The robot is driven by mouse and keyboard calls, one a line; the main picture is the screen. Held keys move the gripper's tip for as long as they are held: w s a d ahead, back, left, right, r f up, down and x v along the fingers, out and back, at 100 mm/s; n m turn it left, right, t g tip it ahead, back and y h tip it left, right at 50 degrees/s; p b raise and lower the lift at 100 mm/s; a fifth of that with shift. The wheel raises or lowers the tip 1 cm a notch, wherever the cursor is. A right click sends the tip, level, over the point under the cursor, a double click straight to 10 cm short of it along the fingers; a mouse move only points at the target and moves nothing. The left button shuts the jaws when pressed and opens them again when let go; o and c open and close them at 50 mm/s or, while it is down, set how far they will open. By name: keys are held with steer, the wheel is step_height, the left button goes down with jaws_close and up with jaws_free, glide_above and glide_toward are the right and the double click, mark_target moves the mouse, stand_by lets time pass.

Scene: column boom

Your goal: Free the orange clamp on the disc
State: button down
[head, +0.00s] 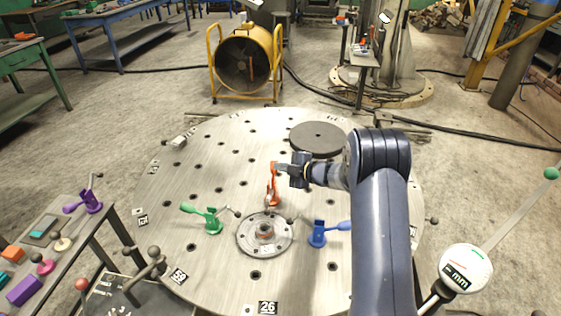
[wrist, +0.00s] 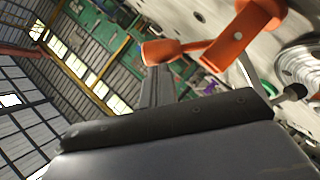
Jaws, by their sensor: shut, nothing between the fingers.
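The orange clamp (head: 273,188) stands on the big round metal disc (head: 215,165), behind a small flanged hub (head: 264,234). Its handle stands up, and its arm reaches down toward the hub. My gripper (head: 283,168) is shut and empty, right at the top of the orange handle. In the wrist view the orange clamp (wrist: 240,40) fills the upper right, and the handle end lies close to the tip of my gripper (wrist: 156,72). I cannot tell whether they touch. A green clamp (head: 211,218) and a blue clamp (head: 318,234) stand left and right of the hub.
A dark round plate (head: 316,138) lies on the disc behind my gripper. A side table (head: 62,240) at the left holds a purple clamp (head: 88,200) and several small coloured parts. A dial gauge (head: 466,271) stands at the right. A yellow fan (head: 243,62) stands behind the disc.

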steer(key=shift+w+d+f+b, duration=0.15)
steer(key=shift+w+f+b, duration=0.25)
steer(key=shift+w, duration=0.4)
steer(key=shift+w+d+f+b, duration=0.15)
steer(key=shift+w+f+b, duration=0.15)
steer(key=shift+w+f, duration=0.35)
steer(key=shift+w+r, duration=0.1)
steer(key=shift+w, duration=0.05)
steer(key=b+v, duration=0.1)
steer(key=v, duration=0.9)
steer(key=shift+s+d+r, duration=0.15)
steer(key=shift+s+d, duration=0.1)
steer(key=shift+d, duration=0.05)
steer(key=p+x, duration=0.1)
steer(key=x, duration=0.9)
steer(key=shift+a, duration=0.35)
steer(key=shift+w, duration=0.1)
